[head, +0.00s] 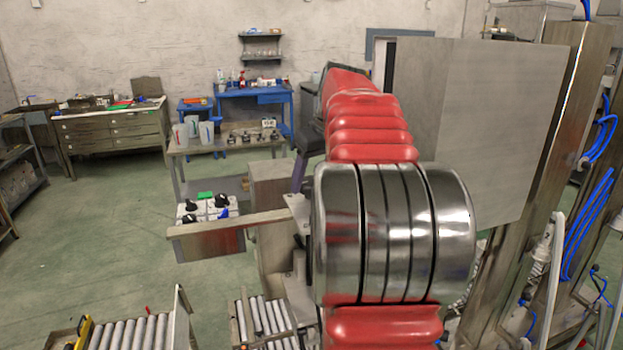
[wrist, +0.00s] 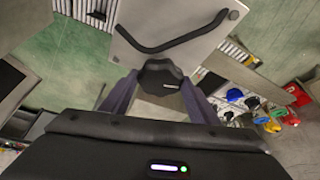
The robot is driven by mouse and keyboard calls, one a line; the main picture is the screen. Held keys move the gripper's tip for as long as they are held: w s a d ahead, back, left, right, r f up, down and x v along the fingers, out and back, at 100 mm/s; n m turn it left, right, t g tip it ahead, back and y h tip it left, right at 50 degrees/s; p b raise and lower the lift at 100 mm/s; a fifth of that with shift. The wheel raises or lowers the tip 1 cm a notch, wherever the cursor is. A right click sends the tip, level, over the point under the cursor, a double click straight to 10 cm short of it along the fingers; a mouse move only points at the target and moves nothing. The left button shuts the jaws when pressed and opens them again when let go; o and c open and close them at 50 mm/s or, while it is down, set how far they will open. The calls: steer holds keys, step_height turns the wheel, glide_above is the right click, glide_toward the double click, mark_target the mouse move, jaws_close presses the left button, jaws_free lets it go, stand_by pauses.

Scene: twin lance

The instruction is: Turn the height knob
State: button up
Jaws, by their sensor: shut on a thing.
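In the wrist view a black knob (wrist: 160,73) sits between the two dark purple fingers of my gripper (wrist: 160,82), which is shut on it. Small pale marking on the knob is too small to read. The knob is beside the lower edge of a grey panel (wrist: 205,38) with a curved black handle (wrist: 165,44). In the head view my arm hides the knob and most of my gripper; only a bit of a purple finger (head: 300,172) shows beside a metal box (head: 270,184).
A white control box (head: 192,212) with black knobs and a green part stands left of my arm. A flat metal bar (head: 208,240) juts left. Roller conveyors (head: 140,334) lie at the front. A large grey panel (head: 470,120) stands right. Open green floor (head: 100,230) is at left.

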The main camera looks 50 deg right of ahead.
steer(key=shift+m, duration=0.4)
